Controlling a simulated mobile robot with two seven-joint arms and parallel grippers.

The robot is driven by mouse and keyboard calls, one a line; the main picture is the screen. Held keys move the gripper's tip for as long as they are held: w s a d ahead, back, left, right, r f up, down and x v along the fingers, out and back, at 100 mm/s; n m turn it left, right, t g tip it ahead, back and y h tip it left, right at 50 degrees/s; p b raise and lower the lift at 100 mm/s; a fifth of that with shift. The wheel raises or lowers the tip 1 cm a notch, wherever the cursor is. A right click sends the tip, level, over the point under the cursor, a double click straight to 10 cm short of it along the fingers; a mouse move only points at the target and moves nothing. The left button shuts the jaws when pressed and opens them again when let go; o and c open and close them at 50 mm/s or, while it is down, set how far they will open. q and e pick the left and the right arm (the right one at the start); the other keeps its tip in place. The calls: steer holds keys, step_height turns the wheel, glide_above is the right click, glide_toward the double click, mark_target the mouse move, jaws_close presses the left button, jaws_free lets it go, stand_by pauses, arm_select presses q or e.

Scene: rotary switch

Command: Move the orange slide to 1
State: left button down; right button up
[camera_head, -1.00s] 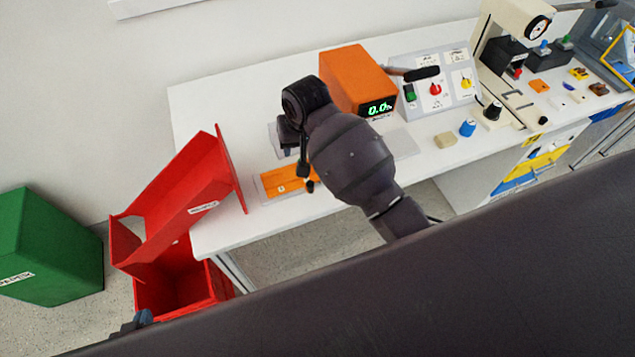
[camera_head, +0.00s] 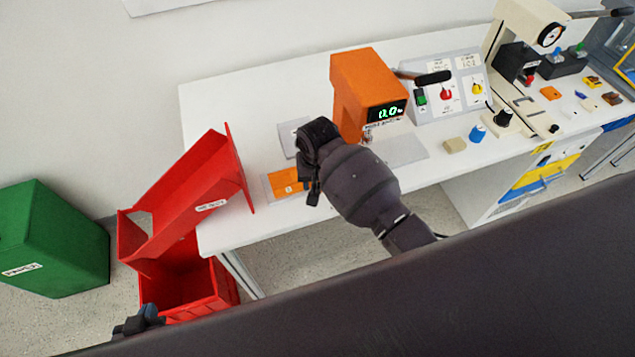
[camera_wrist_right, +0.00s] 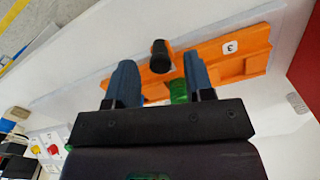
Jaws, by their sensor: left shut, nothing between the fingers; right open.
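The orange slide (camera_head: 284,181) lies on the white table near its front left edge; my right arm hides its right part. In the right wrist view the orange slide (camera_wrist_right: 245,62) runs slanting across the top, with a label reading 3 at its right end. A black knob (camera_wrist_right: 160,56) stands at the slide, between my right fingertips in the picture; contact cannot be told. My right gripper (camera_wrist_right: 160,72) is open, with blue fingers. A green piece (camera_wrist_right: 178,91) shows between the fingers. My left gripper (camera_head: 148,314) is shut and empty at the lower left, far from the slide.
A red chute (camera_head: 190,195) stands left of the slide, above a red bin (camera_head: 185,290). An orange box with a green display (camera_head: 365,95) stands behind my right arm. A switch panel (camera_head: 440,105), a blue knob (camera_head: 477,133) and a beige block (camera_head: 455,145) are to the right.

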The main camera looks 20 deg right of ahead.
steer(key=shift+f, duration=0.7)
jaws_close()
